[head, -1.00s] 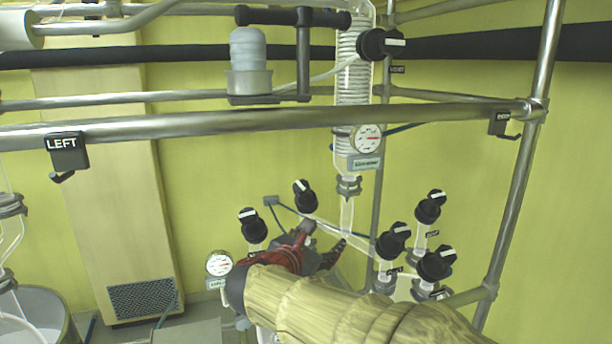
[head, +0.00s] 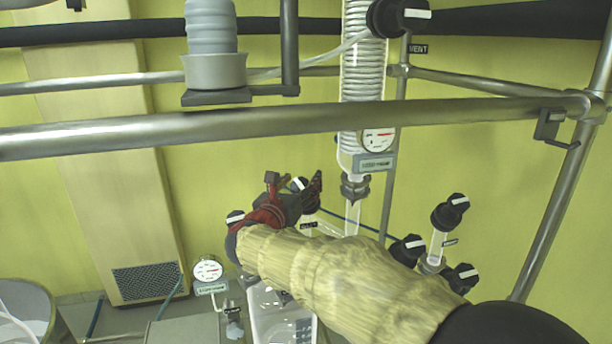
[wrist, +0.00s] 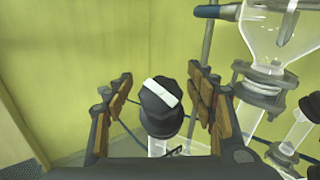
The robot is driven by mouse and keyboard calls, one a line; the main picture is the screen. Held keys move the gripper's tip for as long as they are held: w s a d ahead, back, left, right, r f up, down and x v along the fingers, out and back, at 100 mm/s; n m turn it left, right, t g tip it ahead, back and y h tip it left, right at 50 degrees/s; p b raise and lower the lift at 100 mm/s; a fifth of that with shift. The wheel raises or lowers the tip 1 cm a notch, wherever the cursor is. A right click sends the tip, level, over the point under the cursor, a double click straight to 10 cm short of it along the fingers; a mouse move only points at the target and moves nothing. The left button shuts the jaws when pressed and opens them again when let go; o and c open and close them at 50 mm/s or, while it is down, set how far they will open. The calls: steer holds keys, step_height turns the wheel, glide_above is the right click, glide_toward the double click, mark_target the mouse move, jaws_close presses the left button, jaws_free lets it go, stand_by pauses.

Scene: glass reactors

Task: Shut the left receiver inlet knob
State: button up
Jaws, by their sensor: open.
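A black knob with a white bar (wrist: 160,105) stands between the spread fingers of my gripper (wrist: 160,80) in the wrist view. Its bar lies diagonally. The fingers have wooden-looking pads, and gaps show on both sides of the knob. In the head view my gripper (head: 295,182) is open around or just in front of this knob (head: 299,185), which is partly hidden. A small tag below it is too small to read, so I cannot tell whether it is the left receiver inlet knob. Another black knob (head: 235,217) is partly behind my wrist.
More black knobs (head: 450,211) (head: 408,250) (head: 463,278) stand to the right. A glass coil condenser (head: 362,75) with a gauge (head: 378,140) rises behind. A metal rail (head: 200,130) crosses above my gripper. A glass vessel (wrist: 280,35) is at upper right in the wrist view.

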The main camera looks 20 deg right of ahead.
steer(key=shift+x, duration=1.8)
steer(key=shift+c, duration=0.5)
steer(key=c, duration=1.1)
steer(key=shift+c, duration=1)
